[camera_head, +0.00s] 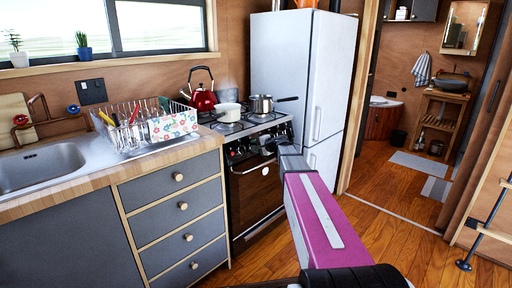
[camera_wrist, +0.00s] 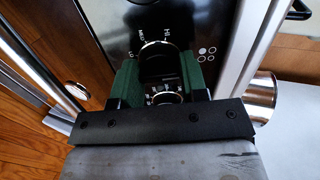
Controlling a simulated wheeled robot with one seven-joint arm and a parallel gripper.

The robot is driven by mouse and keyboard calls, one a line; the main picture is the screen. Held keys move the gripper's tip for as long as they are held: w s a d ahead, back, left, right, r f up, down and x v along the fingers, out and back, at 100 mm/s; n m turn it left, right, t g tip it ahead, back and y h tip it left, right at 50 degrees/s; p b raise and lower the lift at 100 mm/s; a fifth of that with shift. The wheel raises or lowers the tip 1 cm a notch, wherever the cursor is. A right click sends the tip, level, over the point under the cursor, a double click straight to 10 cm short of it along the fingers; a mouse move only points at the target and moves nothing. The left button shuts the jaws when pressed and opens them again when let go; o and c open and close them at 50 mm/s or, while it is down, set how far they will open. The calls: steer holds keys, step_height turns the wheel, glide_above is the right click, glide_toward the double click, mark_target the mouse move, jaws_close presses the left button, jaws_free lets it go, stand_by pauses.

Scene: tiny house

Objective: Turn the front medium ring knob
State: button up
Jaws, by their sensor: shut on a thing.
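The stove (camera_head: 258,190) stands between the drawer cabinet and the fridge, with a row of dark knobs along its front panel. My arm reaches its front edge, and my gripper (camera_wrist: 158,74) is at the black panel in the wrist view. Its two green fingers are shut on a black knob (camera_wrist: 158,66) with a chrome ring, one finger on each side. White HI and MED marks show around the ring, and a circle symbol (camera_wrist: 207,50) is printed to the right. A second chrome ring with white marks (camera_wrist: 166,98) shows between the fingers, close to the gripper's body. In the head view my arm hides the gripped knob.
A red kettle (camera_head: 202,97), a white pot (camera_head: 229,112) and a steel pot (camera_head: 261,104) stand on the stove top. A dish rack (camera_head: 135,125) is on the counter at left. Wooden floor is open at right.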

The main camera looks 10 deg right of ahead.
steer(key=shift+m, duration=0.3)
stand_by(0.4)
steer(key=o, duration=0.9)
steer(key=shift+o, duration=0.2)
steer(key=shift+s, duration=0.1)
steer(key=v, duration=1)
steer(key=shift+s+d, duration=0.3)
steer(key=shift+r, duration=0.1)
steer(key=s+a+f+n+g+h, duration=0.2)
steer(key=s+a+f+n+g, duration=0.15)
steer(key=s+f, duration=0.45)
steer(key=s+a+f+n+g+h, duration=0.1)
steer(key=s+a+f+n+g, duration=0.25)
steer(key=s+f, duration=0.45)
steer(key=s+f+n+g+h, duration=0.1)
steer(key=s+f+g+h, duration=0.1)
steer(key=s, duration=0.4)
steer(key=s+f+n+g+h, duration=0.2)
steer(key=s+f+h, duration=0.1)
steer(key=s+f, duration=0.4)
steer(key=shift+s+d+n+h, duration=0.25)
steer(key=shift+d+n+h, duration=0.05)
steer(key=shift+d+h, duration=0.15)
